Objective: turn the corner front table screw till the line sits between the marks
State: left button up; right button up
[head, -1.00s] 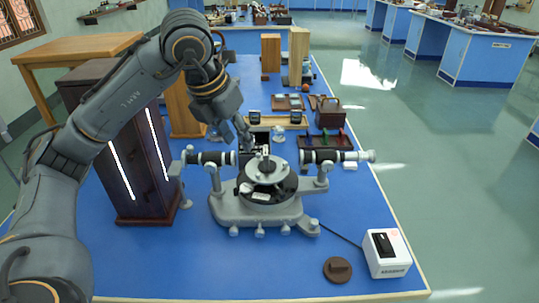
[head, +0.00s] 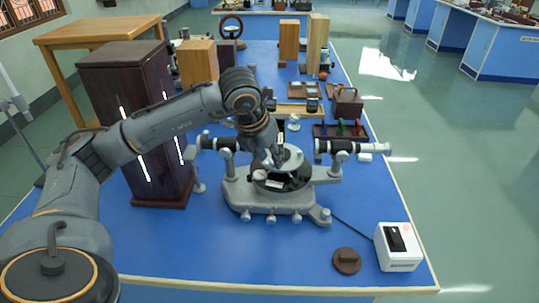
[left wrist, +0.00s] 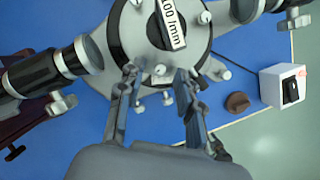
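The spectrometer (head: 265,200) stands on the blue bench, and its round table (head: 292,160) carries a dark piece with a white label. In the left wrist view the label (left wrist: 172,22) reads about "100 lmm". Small silver screws sit around the table; one (left wrist: 160,70) shows between my fingertips, and another (left wrist: 205,17) is at the upper right. My left gripper (left wrist: 156,74) is open, its two fingers apart at the table's near edge; I cannot tell whether they touch anything. In the head view it (head: 274,158) hangs over the table's left side. The line and marks cannot be made out. My right gripper is not in view.
Horizontal tubes flank the table, at left (head: 218,143) and right (head: 350,147). A dark wooden lamp box (head: 125,80) stands close on the left. A white switch box (head: 398,250) and a brown round piece (head: 346,261) lie front right.

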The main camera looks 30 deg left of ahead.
pick_arm(q)
jog(key=shift+w+f, duration=0.15)
jog(key=shift+c, duration=0.4)
grip_shut()
